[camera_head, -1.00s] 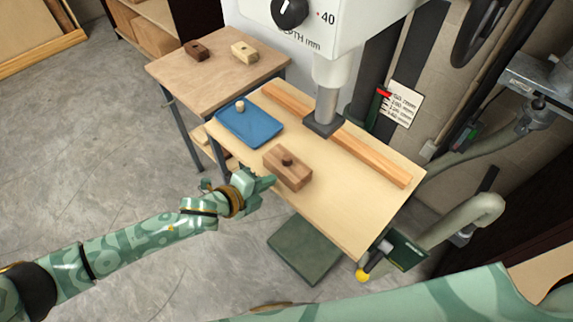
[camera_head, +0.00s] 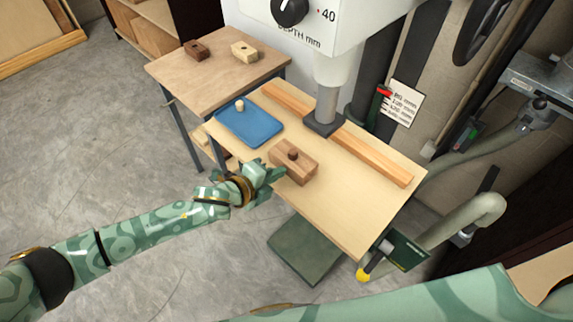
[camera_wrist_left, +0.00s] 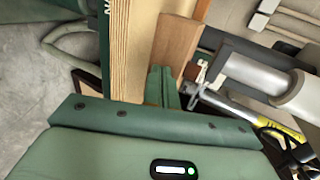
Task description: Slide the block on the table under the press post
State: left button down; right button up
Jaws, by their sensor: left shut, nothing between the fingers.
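The brown wooden block (camera_head: 296,167) with a dark round peg on top lies on the light wooden table (camera_head: 345,205) near its front left edge. The press post (camera_head: 327,75) hangs above the table, with a dark square foot (camera_head: 323,124) behind and right of the block. My left gripper (camera_head: 272,175) is shut and empty at the block's near left side, seemingly touching it. In the left wrist view its green fingers (camera_wrist_left: 160,85) are together, with the brown block face (camera_wrist_left: 177,42) just beyond. My right gripper is out of view.
A long wooden fence strip (camera_head: 370,155) runs along the table's back. A blue tray (camera_head: 262,130) with a small peg lies left of the block. A side table (camera_head: 200,75) holds two small blocks. The table's front right is clear.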

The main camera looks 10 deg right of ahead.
aim_at(285, 164)
pick_arm(q)
jog(key=shift+w+d+b, duration=0.4)
jog(key=shift+w+d, duration=0.35)
jog(key=shift+d, duration=0.3)
jog(key=shift+w+d+b, duration=0.35)
jog(key=shift+w+d, duration=0.35)
jog(key=shift+d, duration=0.3)
jog(key=shift+w+d+b, duration=0.7)
jog(key=shift+w+d, duration=0.15)
jog(key=shift+d, duration=0.35)
jog(key=shift+w+d+b, duration=0.7)
jog(key=shift+w+d, duration=0.15)
jog(key=shift+d, duration=0.3)
jog(key=shift+s+a+r+p, duration=0.15)
jog(key=shift+a+p, duration=0.1)
jog(key=shift+p, duration=0.25)
jog(key=s+a+p, duration=0.1)
jog(key=a+p, duration=0.1)
jog(key=s+a+p, duration=0.3)
jog(key=shift+a+r+p, duration=0.3)
jog(key=shift+r+p, duration=0.05)
jog(key=shift+r, duration=0.05)
jog(key=shift+s+a+p, duration=0.35)
jog(key=shift+s+a, duration=0.1)
jog(key=shift+a, duration=0.1)
jog(key=shift+s+a, duration=0.1)
jog(key=shift+f, duration=0.1)
